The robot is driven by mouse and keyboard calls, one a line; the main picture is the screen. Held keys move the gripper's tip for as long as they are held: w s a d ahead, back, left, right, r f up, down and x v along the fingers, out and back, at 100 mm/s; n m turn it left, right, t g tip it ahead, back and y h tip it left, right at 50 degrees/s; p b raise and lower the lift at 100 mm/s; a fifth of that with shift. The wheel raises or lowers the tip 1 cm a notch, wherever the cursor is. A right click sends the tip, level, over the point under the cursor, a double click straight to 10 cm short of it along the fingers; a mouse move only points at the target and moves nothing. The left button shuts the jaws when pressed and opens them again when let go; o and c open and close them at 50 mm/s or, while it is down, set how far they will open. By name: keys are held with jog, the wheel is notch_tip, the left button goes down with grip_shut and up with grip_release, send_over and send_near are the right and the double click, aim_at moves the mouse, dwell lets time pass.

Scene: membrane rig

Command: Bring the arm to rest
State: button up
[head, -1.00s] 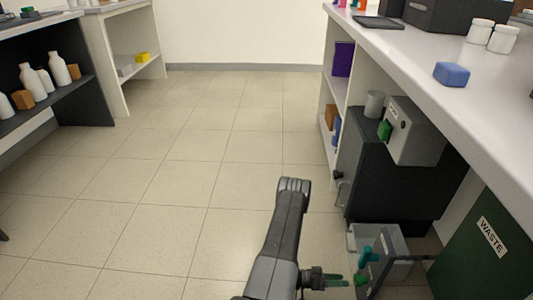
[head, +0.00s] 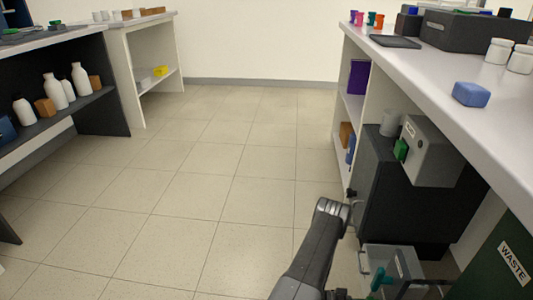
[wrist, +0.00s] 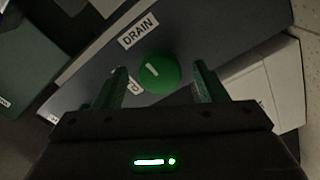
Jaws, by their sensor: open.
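My gripper (wrist: 160,68) is open in the wrist view, with its two green fingers apart and nothing held between them. A round green knob (wrist: 160,73) with a white mark shows between and beyond the fingers, on a dark panel (wrist: 200,35) labelled DRAIN. In the head view my arm (head: 318,245) reaches up from the bottom edge, bent, close to the left of the dark cabinet (head: 400,205) under the right bench.
The right bench (head: 480,125) overhangs a grey box (head: 432,150) with a green part and a grey bin (head: 395,258) with a teal piece. A green WASTE container (head: 490,255) stands at lower right. The floor (head: 210,170) in the middle and left is clear.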

dwell(0.3)
jog(key=a+m, duration=0.2)
jog(key=a, duration=0.6)
jog(key=d+n, duration=0.6)
jog(key=n, duration=1.1)
jog(key=shift+d, duration=0.2)
dwell(1.2)
